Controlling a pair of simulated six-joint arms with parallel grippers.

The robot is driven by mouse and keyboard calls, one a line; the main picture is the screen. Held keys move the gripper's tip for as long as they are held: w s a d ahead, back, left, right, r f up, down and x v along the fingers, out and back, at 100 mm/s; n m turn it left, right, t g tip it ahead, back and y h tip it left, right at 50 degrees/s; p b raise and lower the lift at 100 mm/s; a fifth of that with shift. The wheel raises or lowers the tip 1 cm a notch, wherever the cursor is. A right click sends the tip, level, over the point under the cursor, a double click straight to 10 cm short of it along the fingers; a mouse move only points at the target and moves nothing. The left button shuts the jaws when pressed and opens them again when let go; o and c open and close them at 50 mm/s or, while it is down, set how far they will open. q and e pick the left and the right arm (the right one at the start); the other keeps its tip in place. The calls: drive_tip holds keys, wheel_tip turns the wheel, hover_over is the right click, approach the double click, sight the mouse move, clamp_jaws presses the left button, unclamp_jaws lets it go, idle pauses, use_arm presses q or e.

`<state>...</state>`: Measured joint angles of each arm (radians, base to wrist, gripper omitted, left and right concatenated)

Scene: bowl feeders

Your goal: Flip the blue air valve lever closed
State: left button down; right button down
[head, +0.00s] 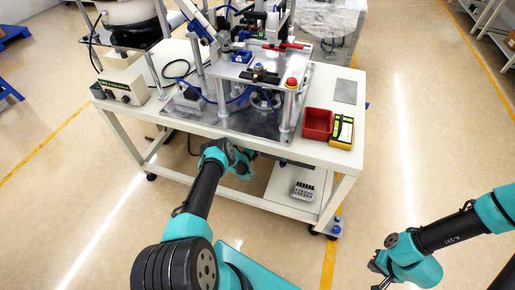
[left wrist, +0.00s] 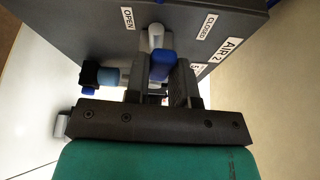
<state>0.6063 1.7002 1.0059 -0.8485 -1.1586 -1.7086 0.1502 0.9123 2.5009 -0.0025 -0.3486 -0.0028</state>
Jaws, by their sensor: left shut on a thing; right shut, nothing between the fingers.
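In the left wrist view, the blue valve lever (left wrist: 160,66) lies between the fingers of my left gripper (left wrist: 160,84), which is shut on it. The lever is in front of a grey valve box (left wrist: 180,22) with OPEN, CLOSED and AIR 2 labels. OPEN is upper left of the lever and CLOSED is upper right. The fingers hide part of the lever. In the head view my left gripper (head: 243,165) is at the table's front edge, and its hand hides the valve. My right gripper (head: 380,281) is shut and empty at the bottom right, partly cut off.
The white table (head: 330,158) carries a feeder rig on a metal plate (head: 225,122). A red bin (head: 318,123) and a yellow device (head: 342,131) sit at its right front. A lower shelf (head: 285,195) is below.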

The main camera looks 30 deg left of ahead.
use_arm(q)
drive_tip(key=c, duration=1)
unclamp_jaws()
drive_tip(key=shift+o, duration=0.2)
drive_tip(key=f+v, duration=0.1)
drive_tip(key=v, duration=1.6)
drive_tip(key=shift+s+r, duration=0.25)
drive_tip(key=shift+r, duration=0.2)
